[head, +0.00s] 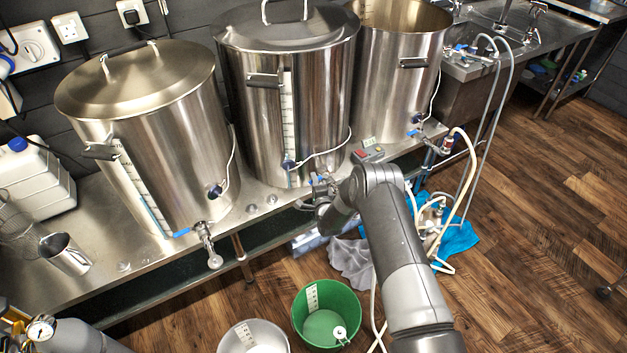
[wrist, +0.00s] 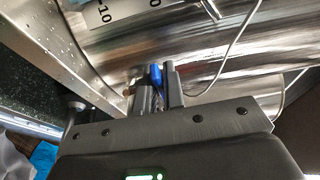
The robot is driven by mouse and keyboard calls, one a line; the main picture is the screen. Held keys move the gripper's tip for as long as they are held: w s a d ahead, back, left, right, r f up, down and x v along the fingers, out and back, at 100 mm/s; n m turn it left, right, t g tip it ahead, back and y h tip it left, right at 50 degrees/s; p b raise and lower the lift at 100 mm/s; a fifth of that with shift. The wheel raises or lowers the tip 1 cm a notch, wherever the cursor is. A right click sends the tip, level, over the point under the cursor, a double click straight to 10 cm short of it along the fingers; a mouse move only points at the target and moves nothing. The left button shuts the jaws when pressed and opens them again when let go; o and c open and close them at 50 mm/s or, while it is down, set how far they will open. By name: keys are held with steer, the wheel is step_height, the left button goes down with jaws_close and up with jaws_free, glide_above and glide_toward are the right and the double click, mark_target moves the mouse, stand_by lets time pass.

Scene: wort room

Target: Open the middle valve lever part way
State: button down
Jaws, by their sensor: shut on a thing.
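The middle kettle (head: 265,140) is a tall steel vessel with a lid; its valve is low on the front. The valve's blue lever (wrist: 155,74) shows in the wrist view between the two dark fingers of my gripper (wrist: 159,88). The fingers are shut on the lever. In the head view my gripper (head: 320,190) is at the valve, and my arm and gripper cover much of it. Only a small bit of blue shows there, so the lever's exact angle is hard to tell.
The left kettle (head: 150,130) has its own tap (head: 208,243) jutting past the bench edge. The right kettle (head: 400,70) stands behind my arm. A green bucket (head: 327,312) and a pale bucket (head: 252,338) stand on the floor. Hoses (head: 467,150) hang at the right.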

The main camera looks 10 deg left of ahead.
steer(key=shift+s+d+n+g+y, duration=0.25)
steer(key=shift+d+n+g+y, duration=0.2)
steer(key=shift+n+g+y, duration=0.45)
steer(key=shift+s+d+n+g+y, duration=0.2)
steer(key=shift+d+n+g+y, duration=0.4)
steer(key=shift+y, duration=0.6)
steer(key=shift+a, duration=0.2)
steer(key=c, duration=1.5)
jaws_free()
steer(key=shift+a, duration=0.2)
